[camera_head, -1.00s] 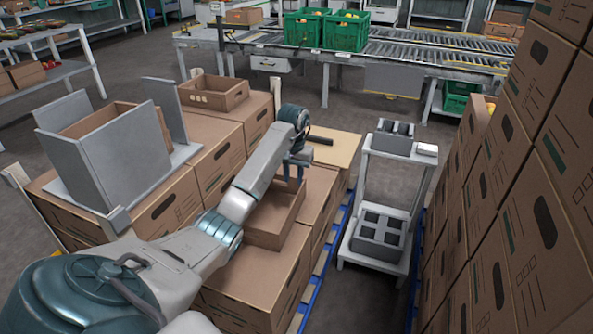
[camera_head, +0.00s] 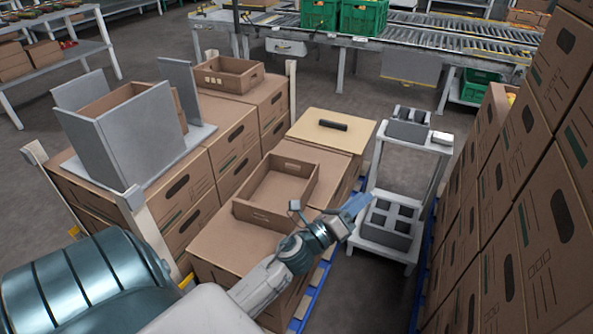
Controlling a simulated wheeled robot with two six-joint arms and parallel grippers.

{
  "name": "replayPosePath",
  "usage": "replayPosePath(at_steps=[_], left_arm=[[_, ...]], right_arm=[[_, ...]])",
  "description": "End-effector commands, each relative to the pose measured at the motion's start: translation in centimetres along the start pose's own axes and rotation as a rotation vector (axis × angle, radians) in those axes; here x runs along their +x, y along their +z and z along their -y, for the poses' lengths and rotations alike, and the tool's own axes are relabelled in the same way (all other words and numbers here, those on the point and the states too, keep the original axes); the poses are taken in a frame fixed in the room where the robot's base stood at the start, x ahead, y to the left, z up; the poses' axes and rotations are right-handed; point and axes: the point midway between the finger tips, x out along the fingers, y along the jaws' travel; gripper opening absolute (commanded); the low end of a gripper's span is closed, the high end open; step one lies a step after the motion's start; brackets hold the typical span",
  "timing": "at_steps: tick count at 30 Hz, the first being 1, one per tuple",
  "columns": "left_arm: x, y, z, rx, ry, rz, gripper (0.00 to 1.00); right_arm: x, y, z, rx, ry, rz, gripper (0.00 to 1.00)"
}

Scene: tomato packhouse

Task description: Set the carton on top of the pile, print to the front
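The carton (camera_head: 258,214) is a shallow, open-topped brown box that looks empty. It rests upright on the pile of closed cartons (camera_head: 222,243) in the middle of the view, turned slightly against the edges below. Its near wall shows faint marks, too small to read as print. My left gripper (camera_head: 352,207) is to the right of the carton, apart from it, over the pile's right edge near the grey stand. Nothing shows held in it, but whether its fingers are open or shut is unclear. My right gripper is out of view.
A flat board with a black handle (camera_head: 304,130) lies behind the carton. A grey stand (camera_head: 387,238) is close to my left gripper. A tall carton wall (camera_head: 507,215) fills the right. A grey fixture (camera_head: 125,140) stands left on other cartons.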

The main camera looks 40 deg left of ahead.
Motion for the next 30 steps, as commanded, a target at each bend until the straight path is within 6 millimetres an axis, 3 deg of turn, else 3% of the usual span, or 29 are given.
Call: replayPosePath(at_steps=[1, 4, 8, 12, 15, 20, 30], left_arm=[[-2.4, 0.0, -0.9, -0.238, 0.108, 0.051, 0.27], [-7.1, -0.8, -3.1, -0.723, 0.334, 0.169, 0.27], [-14.5, -4.1, -4.7, -1.308, 0.653, 0.336, 0.27], [-21.6, -8.5, -3.5, -1.77, 0.981, 0.513, 0.27], [-25.1, -10.6, -1.9, -1.964, 1.159, 0.61, 0.27], [-27.5, -12.1, -0.3, -2.089, 1.298, 0.686, 0.27], [-27.6, -12.2, -0.2, -2.097, 1.307, 0.692, 0.27]], right_arm=[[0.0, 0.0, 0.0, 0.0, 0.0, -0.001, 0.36], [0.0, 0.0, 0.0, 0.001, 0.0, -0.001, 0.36], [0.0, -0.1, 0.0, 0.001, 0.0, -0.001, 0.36], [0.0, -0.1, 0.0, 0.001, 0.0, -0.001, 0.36], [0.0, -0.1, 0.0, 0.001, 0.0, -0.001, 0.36], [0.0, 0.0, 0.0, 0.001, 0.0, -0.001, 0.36], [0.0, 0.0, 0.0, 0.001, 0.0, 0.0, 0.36]])
